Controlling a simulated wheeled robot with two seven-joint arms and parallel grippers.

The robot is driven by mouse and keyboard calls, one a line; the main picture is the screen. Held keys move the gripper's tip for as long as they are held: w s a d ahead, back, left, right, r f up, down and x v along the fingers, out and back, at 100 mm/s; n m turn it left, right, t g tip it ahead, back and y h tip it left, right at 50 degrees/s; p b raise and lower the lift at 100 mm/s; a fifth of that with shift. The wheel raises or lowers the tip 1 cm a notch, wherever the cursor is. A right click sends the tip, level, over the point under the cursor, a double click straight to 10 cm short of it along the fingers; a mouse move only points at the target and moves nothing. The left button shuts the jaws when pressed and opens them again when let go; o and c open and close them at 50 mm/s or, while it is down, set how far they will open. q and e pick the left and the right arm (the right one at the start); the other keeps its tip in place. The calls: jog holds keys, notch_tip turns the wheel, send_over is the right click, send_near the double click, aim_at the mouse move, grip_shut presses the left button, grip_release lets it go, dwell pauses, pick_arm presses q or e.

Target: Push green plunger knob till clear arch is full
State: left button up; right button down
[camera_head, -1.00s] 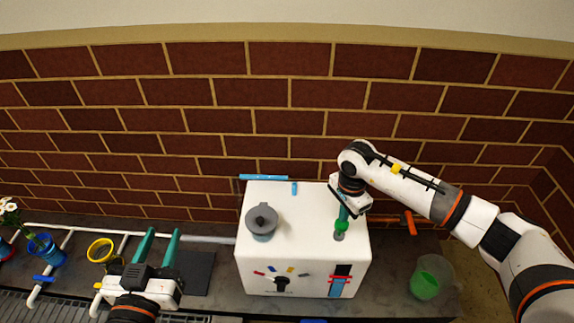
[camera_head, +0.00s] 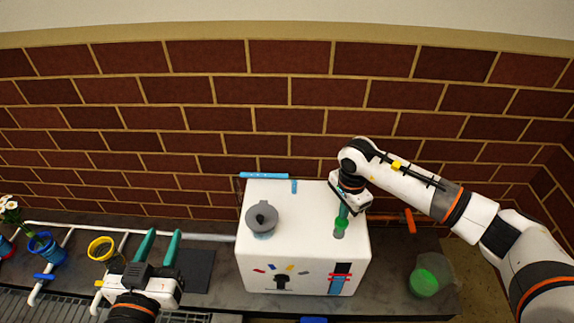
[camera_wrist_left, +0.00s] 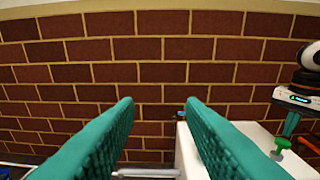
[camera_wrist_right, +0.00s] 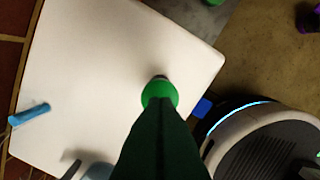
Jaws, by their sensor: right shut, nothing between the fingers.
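The green plunger knob (camera_head: 341,224) stands on a grey stem at the right of the white machine's (camera_head: 300,222) top. My right gripper (camera_head: 343,214) is shut and points down at the knob, its tips on or just above it; whether they touch is unclear. The knob (camera_wrist_right: 160,91) also shows at the fingertips in the right wrist view. A front panel (camera_head: 340,279) shows black above, blue below and a red mark. I cannot make out a clear arch for certain. My left gripper (camera_head: 162,234) is open and empty, left of the machine.
A grey lidded pot (camera_head: 262,218) sits on the machine's top left. A green cup (camera_head: 424,283) lies by a translucent vessel at right. A yellow-rimmed pot (camera_head: 101,249) and a blue pot (camera_head: 46,250) stand at left. An orange-handled tool (camera_head: 409,221) lies behind the machine.

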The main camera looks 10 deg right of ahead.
jog(key=shift+f+b, duration=0.4)
jog(key=shift+f, duration=0.2)
jog(key=shift+f+b, duration=0.45)
jog(key=shift+f, duration=0.15)
jog(key=shift+f+b, duration=0.35)
jog(key=shift+f, duration=0.1)
pick_arm(q)
jog(key=shift+s+r+t+h, duration=1.5)
jog(key=shift+r+t, duration=2.8)
jog(key=shift+r, duration=1.15)
pick_arm(e)
jog(key=shift+f+b, duration=0.45)
jog(key=shift+f, duration=0.1)
jog(key=shift+r, duration=0.3)
jog(key=shift+r+p, duration=0.45)
jog(key=shift+p, duration=0.1)
jog(key=shift+r+p, duration=0.45)
jog(key=shift+r, duration=0.2)
jog(key=shift+r+p, duration=0.5)
jog(key=shift+r, duration=0.15)
pick_arm(q)
jog(key=w+f+g+y, duration=0.3)
jog(key=f+g, duration=0.5)
jog(key=f, duration=0.2)
jog(key=shift+f, duration=0.3)
pick_arm(e)
jog(key=shift+r, duration=0.3)
